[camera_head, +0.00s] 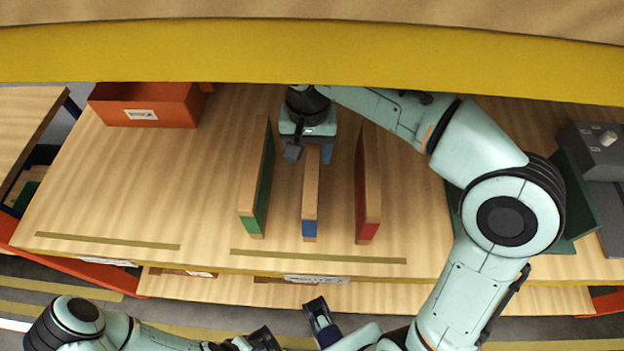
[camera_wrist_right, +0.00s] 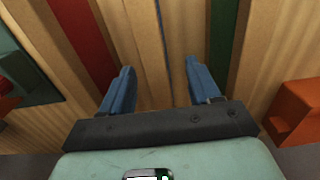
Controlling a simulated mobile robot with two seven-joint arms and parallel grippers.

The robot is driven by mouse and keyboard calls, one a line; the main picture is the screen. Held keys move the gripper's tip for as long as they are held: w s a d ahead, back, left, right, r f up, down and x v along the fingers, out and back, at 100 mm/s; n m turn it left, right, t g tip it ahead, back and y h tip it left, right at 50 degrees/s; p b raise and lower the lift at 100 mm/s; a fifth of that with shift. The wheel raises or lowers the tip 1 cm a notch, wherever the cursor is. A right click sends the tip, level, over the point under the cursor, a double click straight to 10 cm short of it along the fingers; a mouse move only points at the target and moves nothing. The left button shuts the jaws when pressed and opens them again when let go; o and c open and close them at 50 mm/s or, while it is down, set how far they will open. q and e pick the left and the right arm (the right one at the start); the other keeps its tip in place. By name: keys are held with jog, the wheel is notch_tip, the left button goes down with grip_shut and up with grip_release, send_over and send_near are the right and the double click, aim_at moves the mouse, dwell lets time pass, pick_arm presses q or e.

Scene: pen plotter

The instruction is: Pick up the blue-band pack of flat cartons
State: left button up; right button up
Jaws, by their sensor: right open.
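The blue-band pack of flat cartons (camera_head: 311,205) stands on edge on the wooden table, its narrow blue-banded end facing the near edge. My right gripper (camera_head: 307,153) is open over the far part of this pack, its fingers on either side of it. In the right wrist view, the two blue fingers (camera_wrist_right: 163,82) are spread apart with tan carton surface between them. My left gripper (camera_head: 264,340) is low at the bottom edge, partly cut off.
A green-band pack (camera_head: 256,190) stands to the left and a red-band pack (camera_head: 367,195) to the right, with narrow gaps. An orange bin (camera_head: 150,105) is at the back left. A yellow beam (camera_head: 200,50) crosses above. Dark equipment (camera_head: 597,150) sits at the right.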

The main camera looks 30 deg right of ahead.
aim_at(312, 160)
jog(key=f, duration=0.1)
jog(key=f+b, duration=0.1)
jog(key=f, duration=0.1)
jog(key=d+f, duration=0.1)
jog(key=shift+s+f, duration=0.1)
jog(key=shift+f, duration=0.85)
jog(key=shift+a, duration=0.1)
grip_shut()
